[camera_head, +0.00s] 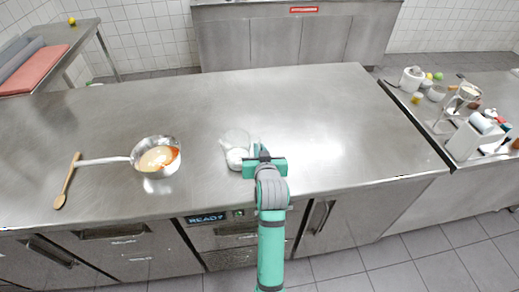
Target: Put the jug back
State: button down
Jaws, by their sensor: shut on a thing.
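A clear, see-through jug (236,140) is just left of my gripper (254,163), over the middle front of the steel counter. My gripper reaches in from the front and is shut on the jug. Its fingers are mostly hidden behind the green gripper body. A whitish rounded shape shows at the jug's lower part; I cannot tell whether it is contents or a reflection. I cannot tell whether the jug touches the counter.
A pan (140,160) with orange-white contents and a wooden spoon (66,182) are at left on the steel counter (330,110). The counter's back and right are clear. A side counter (425,112) at right holds several items.

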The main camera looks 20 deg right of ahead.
jog(key=c, duration=2.3)
grip_release()
jog(key=shift+f, duration=0.15)
jog(key=o, duration=0.4)
jog(key=shift+r, duration=0.2)
jog(key=v, duration=1.2)
